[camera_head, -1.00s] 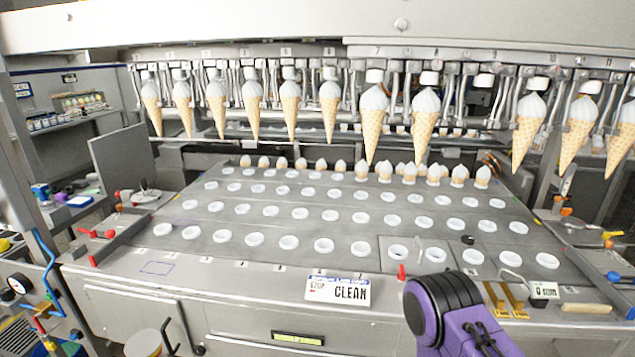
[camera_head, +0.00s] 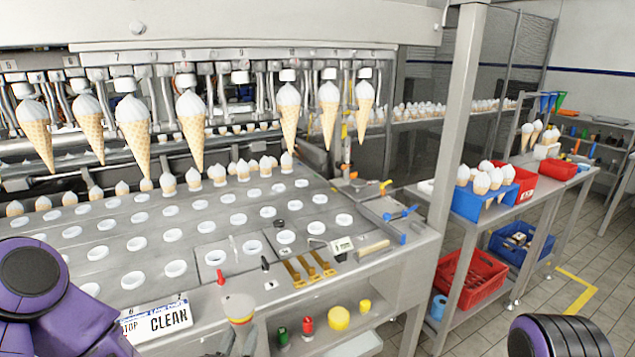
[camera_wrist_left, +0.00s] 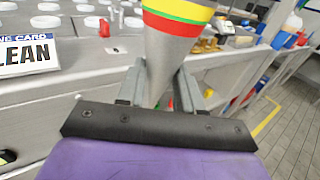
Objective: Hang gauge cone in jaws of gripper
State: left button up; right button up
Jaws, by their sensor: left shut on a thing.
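The gauge cone (camera_head: 239,309) is grey with red, yellow and green bands near its wide top. It is upright, tip down, in front of the machine's front edge in the head view. My left gripper (camera_head: 238,341) is shut on it below the bands. The left wrist view also shows the gauge cone (camera_wrist_left: 177,52) between the metal fingers of my left gripper (camera_wrist_left: 160,92); its tip is hidden. In the machine's row of hanging ice cream cones, one gripper (camera_head: 240,78) hangs empty between two cones. My right gripper is out of view.
The machine's deck with several white-rimmed holes (camera_head: 176,268) lies below the hanging cones (camera_head: 190,130). A CLEAN card (camera_head: 157,318), brass pieces (camera_head: 308,266) and a small display (camera_head: 342,245) sit along its front. A post (camera_head: 461,120) and a shelf with a blue rack (camera_head: 484,203) stand right.

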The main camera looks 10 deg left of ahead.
pick_arm(q)
jog(key=shift+n+y, duration=0.5)
jog(key=shift+y, duration=0.1)
jog(key=w+r, duration=0.1)
jog(key=r, duration=0.1)
jog(key=w+r+p, duration=0.1)
jog(key=w+r, duration=0.1)
jog(key=w+d+r, duration=0.1)
jog(key=w+r, duration=0.1)
jog(key=r, duration=0.1)
jog(key=shift+w, duration=0.25)
notch_tip(320, 180, up, 27)
jog(key=y+p, duration=0.1)
jog(key=p, duration=0.3)
send_over(249, 297)
jog(key=w+d, duration=0.3)
jog(key=w, duration=0.6)
jog(key=shift+w+a+n, duration=0.25)
jog(key=shift+n, duration=0.05)
jog(key=shift+b, duration=0.35)
jog(key=w+a, duration=0.3)
jog(key=w, duration=0.2)
jog(key=shift+w+a+b, duration=0.15)
jog(key=shift+a+b, duration=0.1)
jog(key=shift+b, duration=0.2)
